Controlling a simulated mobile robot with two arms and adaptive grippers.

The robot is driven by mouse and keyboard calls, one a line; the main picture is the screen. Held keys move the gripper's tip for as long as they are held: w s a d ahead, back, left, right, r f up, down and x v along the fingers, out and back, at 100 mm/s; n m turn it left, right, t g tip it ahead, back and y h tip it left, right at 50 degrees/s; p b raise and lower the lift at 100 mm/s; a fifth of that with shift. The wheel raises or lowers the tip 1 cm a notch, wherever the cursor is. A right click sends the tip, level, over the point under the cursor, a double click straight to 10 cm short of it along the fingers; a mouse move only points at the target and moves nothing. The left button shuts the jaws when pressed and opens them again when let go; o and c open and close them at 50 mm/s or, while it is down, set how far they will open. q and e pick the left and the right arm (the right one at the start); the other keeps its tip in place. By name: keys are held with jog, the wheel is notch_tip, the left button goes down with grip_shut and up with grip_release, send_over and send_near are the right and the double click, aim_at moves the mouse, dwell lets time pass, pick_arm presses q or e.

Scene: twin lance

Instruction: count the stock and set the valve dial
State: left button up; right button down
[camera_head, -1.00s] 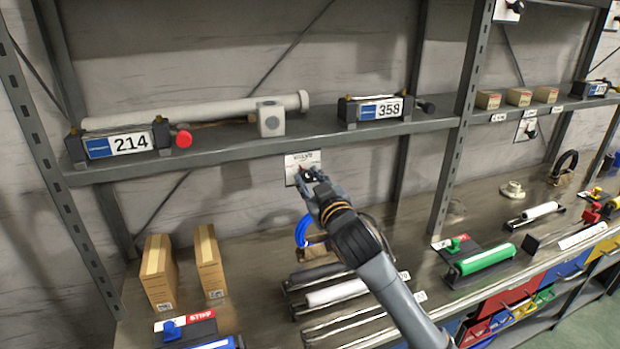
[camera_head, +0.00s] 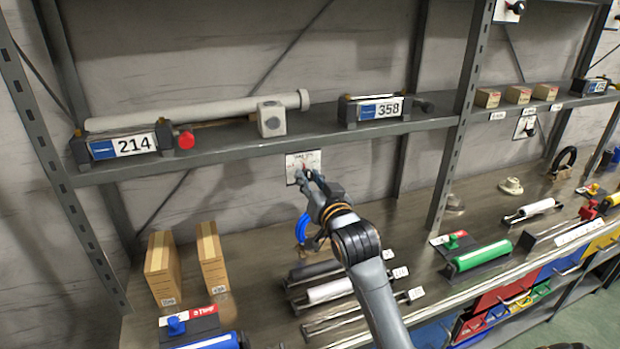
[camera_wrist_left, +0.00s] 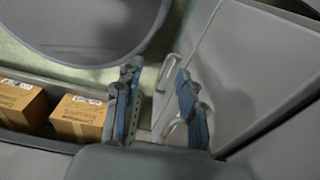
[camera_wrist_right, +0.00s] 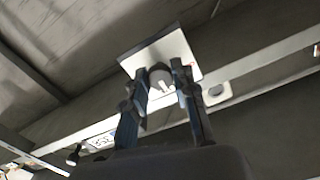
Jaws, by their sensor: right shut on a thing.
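The valve dial's white plate (camera_head: 291,160) is on the wall below the shelf. The dial's marks are too small to read. Two cardboard boxes, one left (camera_head: 161,272) and one right (camera_head: 212,260), stand on the bench. My left gripper (camera_wrist_left: 154,70) is open and empty, outside the head view.
A shelf (camera_head: 230,145) above the dial bears counters reading 214 (camera_head: 122,146) and 358 (camera_head: 380,109). Small boxes (camera_head: 518,95) sit on the right shelf.

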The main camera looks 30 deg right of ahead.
jog(key=shift+r, duration=0.1)
jog(key=c, duration=1.1)
grip_release()
jog(key=shift+o, duration=0.2)
jog(key=v, duration=1.2)
